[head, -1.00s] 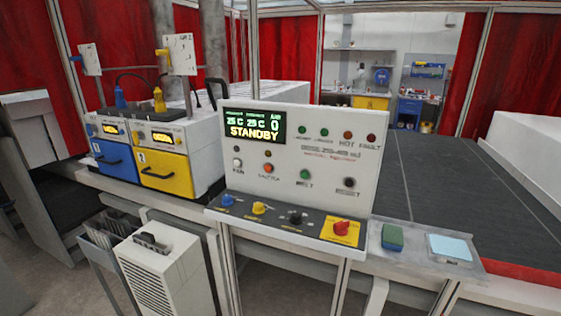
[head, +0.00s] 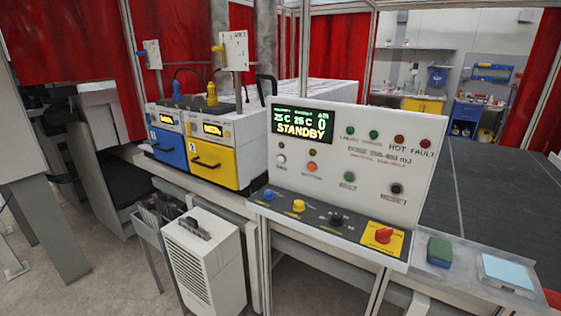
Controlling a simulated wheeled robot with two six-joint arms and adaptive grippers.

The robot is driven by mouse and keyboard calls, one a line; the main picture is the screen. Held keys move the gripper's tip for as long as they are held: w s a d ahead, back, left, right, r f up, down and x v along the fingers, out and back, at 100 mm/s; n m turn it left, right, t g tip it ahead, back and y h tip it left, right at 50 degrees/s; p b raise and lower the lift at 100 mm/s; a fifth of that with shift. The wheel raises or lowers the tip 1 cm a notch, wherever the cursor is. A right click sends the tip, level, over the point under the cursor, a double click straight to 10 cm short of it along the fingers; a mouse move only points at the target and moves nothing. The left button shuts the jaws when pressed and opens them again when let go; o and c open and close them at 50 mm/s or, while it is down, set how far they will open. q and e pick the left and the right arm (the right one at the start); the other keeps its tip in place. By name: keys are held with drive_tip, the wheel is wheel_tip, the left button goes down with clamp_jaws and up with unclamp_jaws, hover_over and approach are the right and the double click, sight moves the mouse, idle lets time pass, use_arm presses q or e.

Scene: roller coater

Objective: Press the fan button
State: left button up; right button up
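The white control panel (head: 375,160) stands in the middle right of the head view. Its screen (head: 301,125) reads STANDBY with two 25 C readings. A white round button (head: 281,159) sits below the screen at the panel's left; its small label is blurred now but looks like FAN in the earlier frame. An orange button (head: 312,167), a green button (head: 349,177) and a black button (head: 396,188) are to its right. Neither of my grippers is in view, and nothing touches the panel.
The sloped lower ledge holds a blue knob (head: 268,195), a yellow knob (head: 298,206), a black knob (head: 336,219) and a red switch (head: 384,235). Blue (head: 167,146) and yellow (head: 212,161) units stand left. A white floor unit (head: 203,262) stands in front.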

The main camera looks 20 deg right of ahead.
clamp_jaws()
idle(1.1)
